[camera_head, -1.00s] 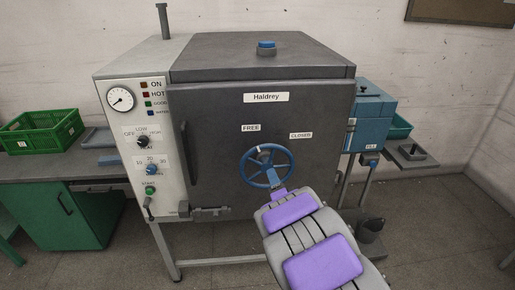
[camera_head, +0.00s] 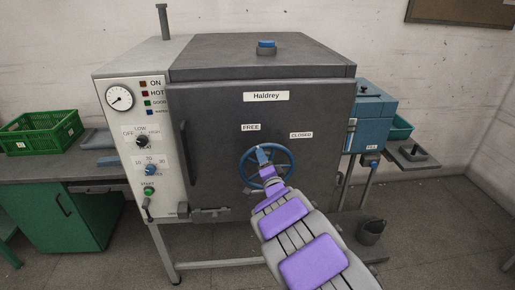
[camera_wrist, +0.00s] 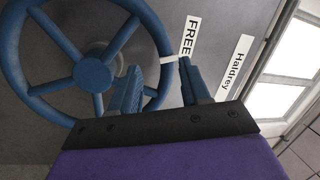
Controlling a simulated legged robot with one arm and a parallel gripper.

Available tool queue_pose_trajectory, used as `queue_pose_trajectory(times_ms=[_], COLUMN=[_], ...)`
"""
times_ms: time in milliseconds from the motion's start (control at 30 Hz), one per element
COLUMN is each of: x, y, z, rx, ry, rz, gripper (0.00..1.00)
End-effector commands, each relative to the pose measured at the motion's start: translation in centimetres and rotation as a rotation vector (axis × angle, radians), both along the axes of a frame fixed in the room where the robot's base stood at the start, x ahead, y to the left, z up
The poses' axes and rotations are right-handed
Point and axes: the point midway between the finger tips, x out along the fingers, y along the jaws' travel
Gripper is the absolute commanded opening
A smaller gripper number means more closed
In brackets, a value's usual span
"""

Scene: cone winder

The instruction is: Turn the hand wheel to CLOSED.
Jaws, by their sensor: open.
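The blue spoked hand wheel (camera_head: 293,167) is on the front of the dark door, below the FREE label (camera_head: 250,127) and to the lower left of the CLOSED label (camera_head: 301,135). In the wrist view, the wheel (camera_wrist: 95,75) fills the left side, with the FREE label (camera_wrist: 190,37) beside its rim. A white mark (camera_wrist: 162,62) sits at the rim near FREE. My gripper (camera_head: 263,155) is open at the upper part of the wheel. In the wrist view, the rim and white mark show between my fingers (camera_wrist: 162,82); whether they touch is unclear.
The Haldrey machine (camera_head: 215,105) has a control panel (camera_head: 125,130) at its left and a door latch (camera_head: 203,211) low on the front. A green crate (camera_head: 40,135) is on the left bench. A blue unit (camera_head: 372,120) and a bucket (camera_head: 370,232) are at the right.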

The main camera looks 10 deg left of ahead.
Motion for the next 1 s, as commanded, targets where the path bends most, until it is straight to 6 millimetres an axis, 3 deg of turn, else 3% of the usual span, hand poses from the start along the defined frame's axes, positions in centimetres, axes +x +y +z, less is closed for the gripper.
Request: queue_pose_trajectory(times_ms=[600,1000], x=[6.0,7.1], y=[2.3,2.7], z=[0.9,1.3], rx=[0.001,0.001], ry=[-0.001,-0.002], rz=[0.000,0.000], gripper=[0.46,0.46])
